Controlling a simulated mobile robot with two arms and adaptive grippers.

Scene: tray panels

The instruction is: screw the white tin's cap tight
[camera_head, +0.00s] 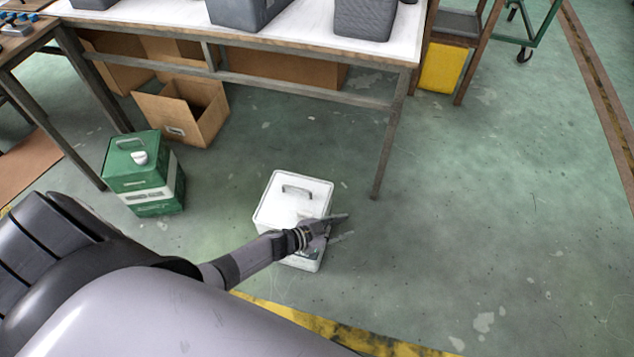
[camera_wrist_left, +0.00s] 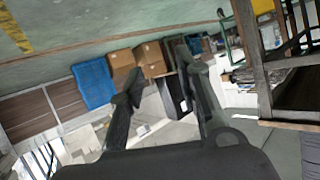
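The white tin (camera_head: 280,205) stands upright on the green floor in the middle of the head view, with a grey handle on its top. No cap shows on it; my left gripper and wrist cover the near right part of its top. My left gripper (camera_head: 346,226) reaches across the tin, its fingertips past the tin's right edge in the picture. In the left wrist view the gripper (camera_wrist_left: 158,68) has its two fingers spread, with nothing between them. The tin does not show in that view. My right gripper is in neither view.
A green tin (camera_head: 150,177) with a white cap (camera_head: 139,157) stands to the left. An open cardboard box (camera_head: 205,125) lies behind it. A workbench (camera_head: 330,53) with grey bins crosses the back, one leg (camera_head: 385,150) near the white tin. The floor to the right is clear.

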